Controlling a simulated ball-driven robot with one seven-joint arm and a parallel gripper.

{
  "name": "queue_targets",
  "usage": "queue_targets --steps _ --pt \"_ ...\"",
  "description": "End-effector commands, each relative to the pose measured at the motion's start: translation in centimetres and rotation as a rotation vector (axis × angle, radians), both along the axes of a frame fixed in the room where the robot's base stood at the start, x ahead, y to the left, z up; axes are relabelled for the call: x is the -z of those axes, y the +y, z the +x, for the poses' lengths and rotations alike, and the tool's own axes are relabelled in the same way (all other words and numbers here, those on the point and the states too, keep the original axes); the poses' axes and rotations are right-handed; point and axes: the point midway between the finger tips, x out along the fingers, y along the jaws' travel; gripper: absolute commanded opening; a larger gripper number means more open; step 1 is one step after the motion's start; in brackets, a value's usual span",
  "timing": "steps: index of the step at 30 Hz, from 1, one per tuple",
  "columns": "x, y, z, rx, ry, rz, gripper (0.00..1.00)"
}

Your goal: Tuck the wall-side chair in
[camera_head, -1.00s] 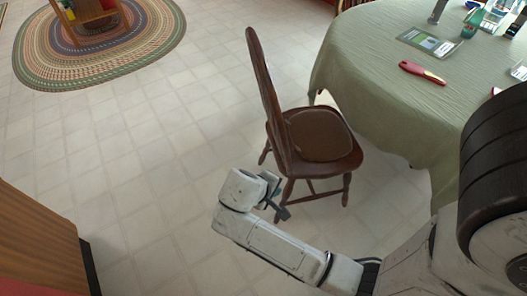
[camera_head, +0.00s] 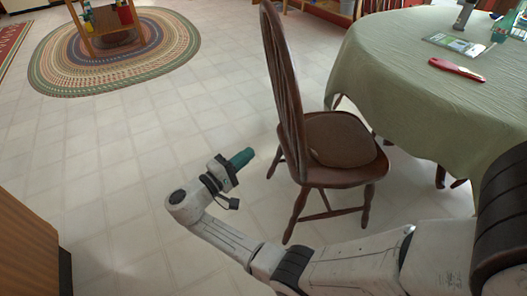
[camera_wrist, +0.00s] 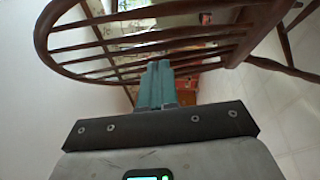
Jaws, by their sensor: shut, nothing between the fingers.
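The brown wooden chair (camera_head: 332,177) stands upright at the left side of the table, its seat facing the green tablecloth (camera_head: 420,85). Its tall spindle back (camera_head: 282,75) is on the side away from the table. My gripper (camera_head: 248,153) is shut and empty, with teal fingers, to the left of the chair back and low in the head view. In the wrist view the shut fingers (camera_wrist: 159,68) point toward the chair back's spindles (camera_wrist: 95,52), which cross the picture. I cannot tell whether the fingertips touch the chair.
A red-handled utensil (camera_head: 457,70) and a booklet (camera_head: 453,44) lie on the table. A braided oval rug (camera_head: 60,75) lies at the far left under a wooden stand (camera_head: 105,20). A wooden cabinet (camera_head: 25,245) stands at lower left. The tiled floor between is clear.

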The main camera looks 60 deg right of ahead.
Motion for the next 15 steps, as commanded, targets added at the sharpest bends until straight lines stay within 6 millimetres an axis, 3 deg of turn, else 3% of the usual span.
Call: queue_targets --steps 15 --pt "-1.0 -9.1 -3.2 0.006 0.0 0.002 0.0"
